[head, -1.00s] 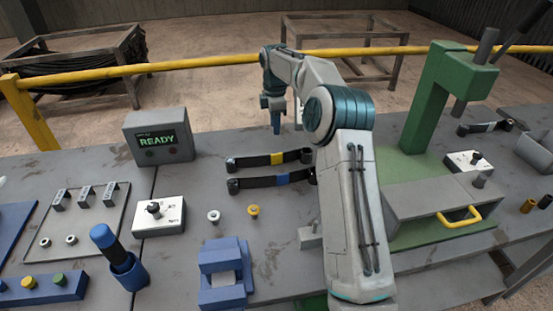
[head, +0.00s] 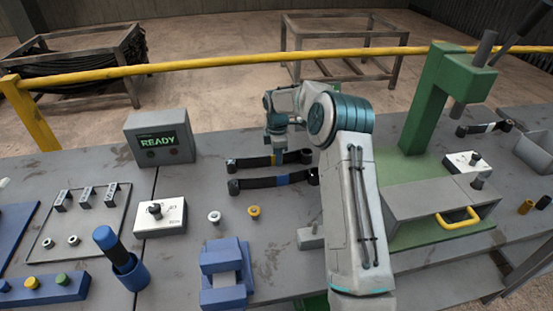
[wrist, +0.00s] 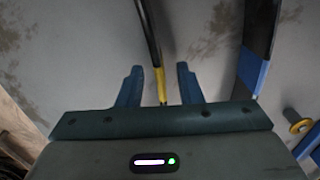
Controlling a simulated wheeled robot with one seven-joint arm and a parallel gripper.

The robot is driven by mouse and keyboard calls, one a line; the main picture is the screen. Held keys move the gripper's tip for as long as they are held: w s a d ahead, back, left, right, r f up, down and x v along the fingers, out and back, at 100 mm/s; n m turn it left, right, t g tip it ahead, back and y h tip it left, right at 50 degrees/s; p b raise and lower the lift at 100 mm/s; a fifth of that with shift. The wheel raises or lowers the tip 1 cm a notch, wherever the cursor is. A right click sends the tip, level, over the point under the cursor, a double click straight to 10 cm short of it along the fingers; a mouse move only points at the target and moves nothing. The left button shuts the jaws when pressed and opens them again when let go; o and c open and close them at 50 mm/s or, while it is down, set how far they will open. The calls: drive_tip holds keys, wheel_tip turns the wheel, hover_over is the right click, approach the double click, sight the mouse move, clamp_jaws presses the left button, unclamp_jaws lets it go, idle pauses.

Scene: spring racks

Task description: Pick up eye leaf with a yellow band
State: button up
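The eye leaf with a yellow band (head: 250,162) is a dark flat strip with rolled ends, lying on the grey bench. My gripper (head: 277,156) is over its middle, pointing down, and partly hides the band. In the wrist view the yellow-banded leaf (wrist: 160,82) runs between the two blue fingers of my gripper (wrist: 159,70). The fingers are open, with a gap on both sides of the strip. I cannot tell the exact height of the fingertips over the bench.
A similar blue-banded leaf (head: 283,180) lies just in front, and shows at the right of the wrist view (wrist: 256,62). A READY display box (head: 158,138) stands left. A green press (head: 430,95) stands right. Another leaf (head: 485,128) lies far right. A yellow rail (head: 200,64) runs behind the bench.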

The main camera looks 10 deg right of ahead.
clamp_jaws()
drive_tip(key=shift+r, duration=0.15)
drive_tip(key=shift+w, duration=0.1)
